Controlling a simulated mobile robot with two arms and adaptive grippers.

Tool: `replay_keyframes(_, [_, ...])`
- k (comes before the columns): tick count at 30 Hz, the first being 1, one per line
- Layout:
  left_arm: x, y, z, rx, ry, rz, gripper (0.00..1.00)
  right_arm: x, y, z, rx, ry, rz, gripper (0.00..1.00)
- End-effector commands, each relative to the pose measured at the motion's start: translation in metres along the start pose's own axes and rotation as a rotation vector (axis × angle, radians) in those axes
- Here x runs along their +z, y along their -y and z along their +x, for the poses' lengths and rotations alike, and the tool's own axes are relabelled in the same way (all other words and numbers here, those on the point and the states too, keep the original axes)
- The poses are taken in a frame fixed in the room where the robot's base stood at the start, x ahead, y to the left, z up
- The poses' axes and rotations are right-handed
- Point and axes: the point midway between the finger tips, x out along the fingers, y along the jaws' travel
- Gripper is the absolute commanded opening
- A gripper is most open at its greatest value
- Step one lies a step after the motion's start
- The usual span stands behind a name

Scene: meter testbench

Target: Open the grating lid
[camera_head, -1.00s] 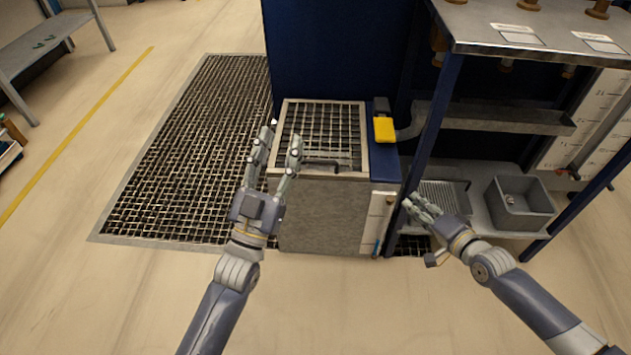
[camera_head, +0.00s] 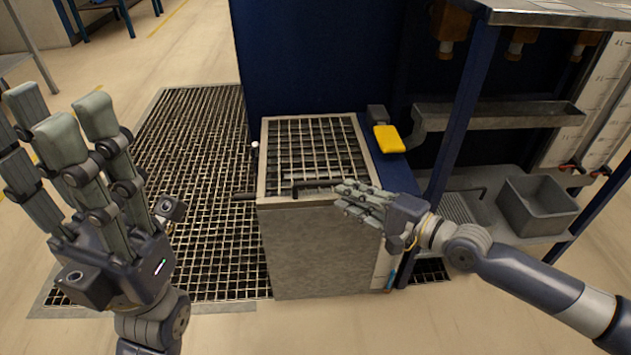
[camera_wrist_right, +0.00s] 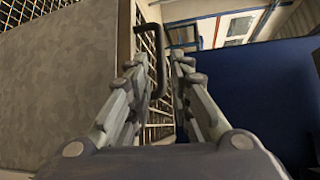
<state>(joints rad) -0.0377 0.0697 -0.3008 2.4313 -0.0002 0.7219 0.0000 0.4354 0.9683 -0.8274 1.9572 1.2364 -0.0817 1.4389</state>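The grating lid (camera_head: 312,150) lies flat and closed on top of a grey metal box (camera_head: 315,250). Its dark bar handle (camera_head: 318,184) is at the front edge; the handle also shows in the right wrist view (camera_wrist_right: 160,62). My right gripper (camera_head: 345,194) is at the right end of the handle, its fingers pointing left. In the wrist view its fingers are apart, with the handle in the gap between them; I cannot tell whether they touch it. My left gripper (camera_head: 70,115) is open and empty at the left, fingers up, away from the lid.
A yellow-topped device (camera_head: 387,138) sits right of the lid. A blue panel (camera_head: 315,60) stands behind it. A blue post (camera_head: 462,110) and a shelf with a grey bin (camera_head: 540,205) are at the right. Floor grating (camera_head: 205,150) lies left of the box.

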Motion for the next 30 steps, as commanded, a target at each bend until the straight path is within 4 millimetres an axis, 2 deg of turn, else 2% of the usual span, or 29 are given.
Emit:
replay_keyframes(9, [-0.001, -0.001, 0.001, 0.01, -0.022, 0.003, 0.4, 0.0, -0.001, 0.054, -0.004, 0.0, 0.001, 0.2])
replay_keyframes(15, [-0.002, -0.002, 0.004, 0.02, -0.042, 0.006, 0.4, -0.001, -0.001, 0.077, -0.002, -0.001, -0.001, 0.2])
replay_keyframes(27, [-0.004, -0.003, 0.011, 0.026, -0.058, 0.008, 0.4, -0.001, 0.0, 0.085, 0.0, -0.001, -0.002, 0.2])
replay_keyframes(28, [-0.004, -0.003, 0.011, 0.025, -0.058, 0.008, 0.4, -0.001, 0.0, 0.085, 0.0, -0.001, -0.002, 0.17])
replay_keyframes(30, [-0.005, -0.003, 0.011, 0.024, -0.059, 0.008, 0.4, -0.001, 0.0, 0.085, 0.0, -0.001, -0.002, 0.02])
